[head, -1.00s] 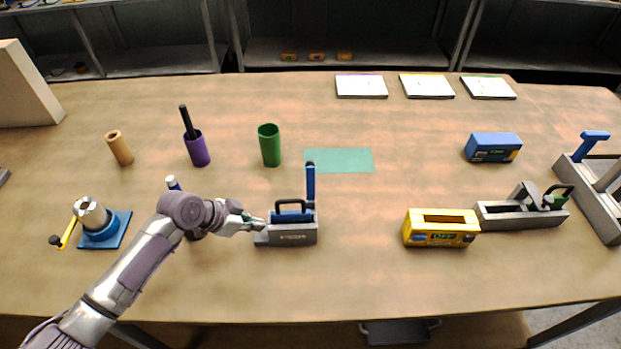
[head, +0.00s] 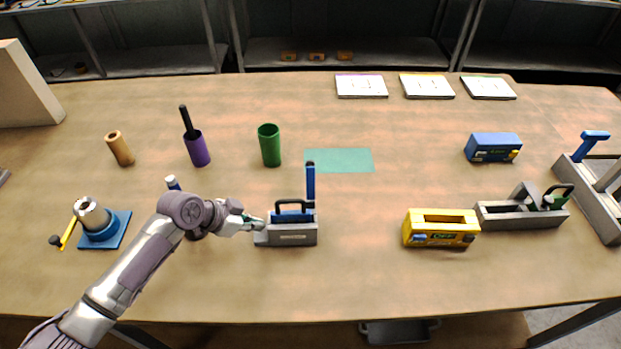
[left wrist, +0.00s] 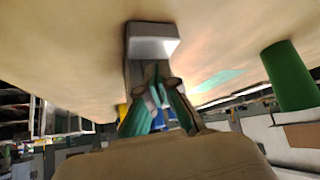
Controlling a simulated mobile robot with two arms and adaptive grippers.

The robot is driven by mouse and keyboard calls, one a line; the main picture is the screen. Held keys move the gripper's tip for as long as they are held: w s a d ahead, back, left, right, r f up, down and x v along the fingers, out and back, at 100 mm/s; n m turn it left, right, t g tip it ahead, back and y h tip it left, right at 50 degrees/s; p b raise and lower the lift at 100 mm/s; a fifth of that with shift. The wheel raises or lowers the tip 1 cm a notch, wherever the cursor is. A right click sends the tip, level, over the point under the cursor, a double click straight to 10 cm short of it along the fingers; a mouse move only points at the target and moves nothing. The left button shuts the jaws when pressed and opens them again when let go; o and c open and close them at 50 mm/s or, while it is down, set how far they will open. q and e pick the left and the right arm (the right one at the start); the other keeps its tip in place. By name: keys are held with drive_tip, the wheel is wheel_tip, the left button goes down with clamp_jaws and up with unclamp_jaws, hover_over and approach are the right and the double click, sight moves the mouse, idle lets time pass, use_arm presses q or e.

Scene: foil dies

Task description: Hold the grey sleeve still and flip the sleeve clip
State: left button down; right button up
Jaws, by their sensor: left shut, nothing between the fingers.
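A grey sleeve-like holder (head: 292,240) with a low step at its left end stands on the table at the middle front. It holds a blue body (head: 291,217) under a dark handle loop, and a blue lever (head: 310,182) stands upright at its right end. I cannot tell which part is the clip. My left gripper (head: 256,222) is shut and empty at the holder's left end; I cannot tell if it touches. In the left wrist view the green fingers (left wrist: 157,98) point at the holder's grey end (left wrist: 150,45). My right gripper is out of view.
A yellow block (head: 441,240) and another grey holder (head: 520,222) with a green handle stand to the right. A green cup (head: 269,146), purple cup (head: 198,152) and teal mat (head: 340,160) lie behind. The table in front of the holder is clear.

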use_arm(q)
drive_tip(key=shift+f+b, duration=0.6)
drive_tip(key=shift+f, duration=0.3)
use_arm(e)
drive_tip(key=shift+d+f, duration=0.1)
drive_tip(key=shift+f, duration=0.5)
use_arm(q)
drive_tip(key=shift+s+f, duration=0.2)
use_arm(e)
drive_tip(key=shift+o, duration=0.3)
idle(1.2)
